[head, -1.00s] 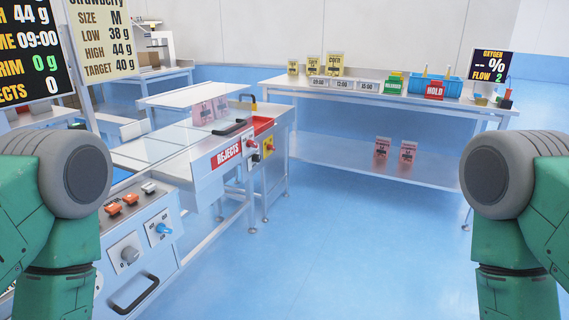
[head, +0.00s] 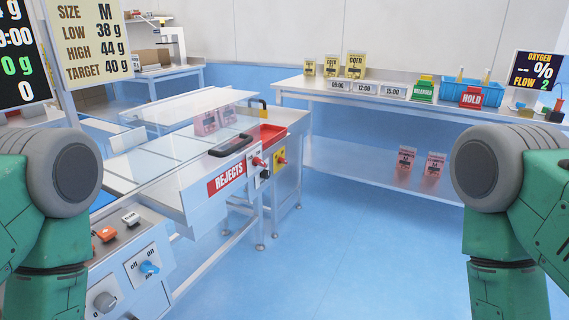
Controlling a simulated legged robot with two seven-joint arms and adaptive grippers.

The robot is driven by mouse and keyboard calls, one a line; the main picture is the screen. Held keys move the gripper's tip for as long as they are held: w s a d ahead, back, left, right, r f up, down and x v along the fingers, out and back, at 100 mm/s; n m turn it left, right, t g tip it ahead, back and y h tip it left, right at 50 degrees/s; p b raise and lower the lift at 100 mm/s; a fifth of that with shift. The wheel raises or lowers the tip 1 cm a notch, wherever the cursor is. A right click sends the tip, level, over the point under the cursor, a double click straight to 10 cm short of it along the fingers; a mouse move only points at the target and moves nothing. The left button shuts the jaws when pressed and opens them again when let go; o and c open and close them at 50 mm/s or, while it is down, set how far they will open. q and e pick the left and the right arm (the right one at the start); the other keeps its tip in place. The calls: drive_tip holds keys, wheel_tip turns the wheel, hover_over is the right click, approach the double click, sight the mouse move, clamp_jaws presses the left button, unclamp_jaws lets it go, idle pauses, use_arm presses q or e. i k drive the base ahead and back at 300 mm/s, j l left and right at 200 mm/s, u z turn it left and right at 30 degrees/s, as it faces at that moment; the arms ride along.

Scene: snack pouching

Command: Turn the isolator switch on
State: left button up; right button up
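A yellow plate with a red rotary knob (head: 280,157), which looks like the isolator switch, is on the end of the steel machine near the middle. Its handle is too small for me to read its position. Beside it to the left, a pale panel carries another red knob (head: 258,161) and a black knob below it. A blue knob (head: 149,267) with off/on lettering is on the nearer control panel at lower left. Only my upper arms show, at the left and right edges. Both grippers are out of view.
The machine has a red REJECTS label (head: 227,178), a red bin (head: 268,133) and a black handle (head: 231,146). A steel table (head: 318,90) with pouches, time labels and a blue crate (head: 472,91) stands behind. The blue floor (head: 340,250) between is clear.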

sight(282, 160)
drive_tip(key=i+l+u, duration=0.1)
drive_tip(key=i+l, duration=0.25)
drive_tip(key=i+l+u, duration=0.15)
drive_tip(key=i+l, duration=0.25)
drive_tip(key=l, duration=0.15)
drive_tip(key=i+l+u, duration=0.1)
drive_tip(key=i+l, duration=0.2)
drive_tip(key=l, duration=0.2)
drive_tip(key=i+l+u, duration=0.1)
drive_tip(key=i+l, duration=0.2)
drive_tip(key=l, duration=0.2)
drive_tip(key=i+l+u, duration=0.15)
drive_tip(key=i+l, duration=0.15)
drive_tip(key=l, duration=0.25)
drive_tip(key=i+l+u, duration=0.1)
drive_tip(key=i+l, duration=0.2)
drive_tip(key=l, duration=0.3)
drive_tip(key=i+l+u, duration=0.15)
drive_tip(key=l, duration=0.45)
drive_tip(key=i+l+u, duration=0.1)
drive_tip(key=i+l, duration=0.2)
drive_tip(key=l, duration=0.35)
